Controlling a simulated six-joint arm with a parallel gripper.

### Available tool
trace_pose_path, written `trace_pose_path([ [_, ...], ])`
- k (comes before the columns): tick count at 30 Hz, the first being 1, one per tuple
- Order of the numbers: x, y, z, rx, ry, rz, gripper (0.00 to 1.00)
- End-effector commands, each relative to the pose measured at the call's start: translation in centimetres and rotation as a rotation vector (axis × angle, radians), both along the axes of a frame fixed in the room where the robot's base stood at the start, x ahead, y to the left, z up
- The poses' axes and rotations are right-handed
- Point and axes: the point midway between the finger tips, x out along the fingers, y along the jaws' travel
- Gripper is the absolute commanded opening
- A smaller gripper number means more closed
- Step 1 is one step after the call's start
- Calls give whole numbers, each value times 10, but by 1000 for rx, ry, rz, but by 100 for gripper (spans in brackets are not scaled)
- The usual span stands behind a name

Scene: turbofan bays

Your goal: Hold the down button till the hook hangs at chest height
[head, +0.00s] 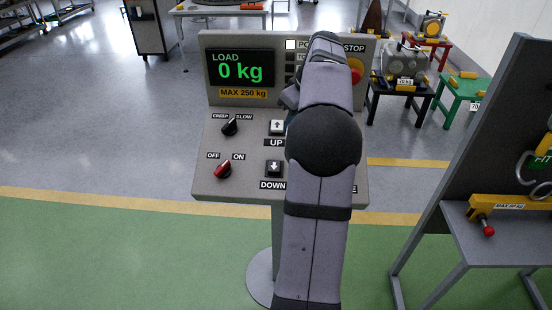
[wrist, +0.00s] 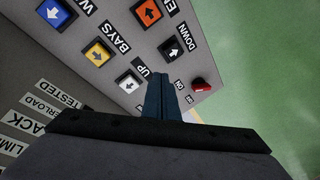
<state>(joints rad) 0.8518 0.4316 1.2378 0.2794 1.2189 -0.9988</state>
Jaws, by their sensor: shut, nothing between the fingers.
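The down button (head: 274,168) is dark with a white down arrow, low on the grey console, its label DOWN below it. In the wrist view the down button (wrist: 172,48) lies just above and right of my fingertips. The pale up button (head: 277,127) is above it in the head view; in the wrist view the up button (wrist: 130,82) is left of the fingers. My gripper (wrist: 160,77) is shut and empty, pointing at the panel between these buttons; contact cannot be told. No hanging hook shows in either view.
The console display (head: 240,68) reads LOAD 0 kg. A red OFF/ON knob (head: 223,169) and a black CREEP/SLOW knob (head: 230,126) sit left of the buttons. My arm hides the console's right side. A dark rack (head: 470,160) stands at right.

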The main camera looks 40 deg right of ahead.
Motion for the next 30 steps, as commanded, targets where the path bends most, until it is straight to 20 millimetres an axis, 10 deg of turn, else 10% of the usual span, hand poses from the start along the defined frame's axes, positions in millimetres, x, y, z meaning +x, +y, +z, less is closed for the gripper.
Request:
trace_pose_path([
  [12, -13, 31, 3, -76, 31, 560, 0],
  [30, -13, 31, 3, -112, 27, 662, 0],
])
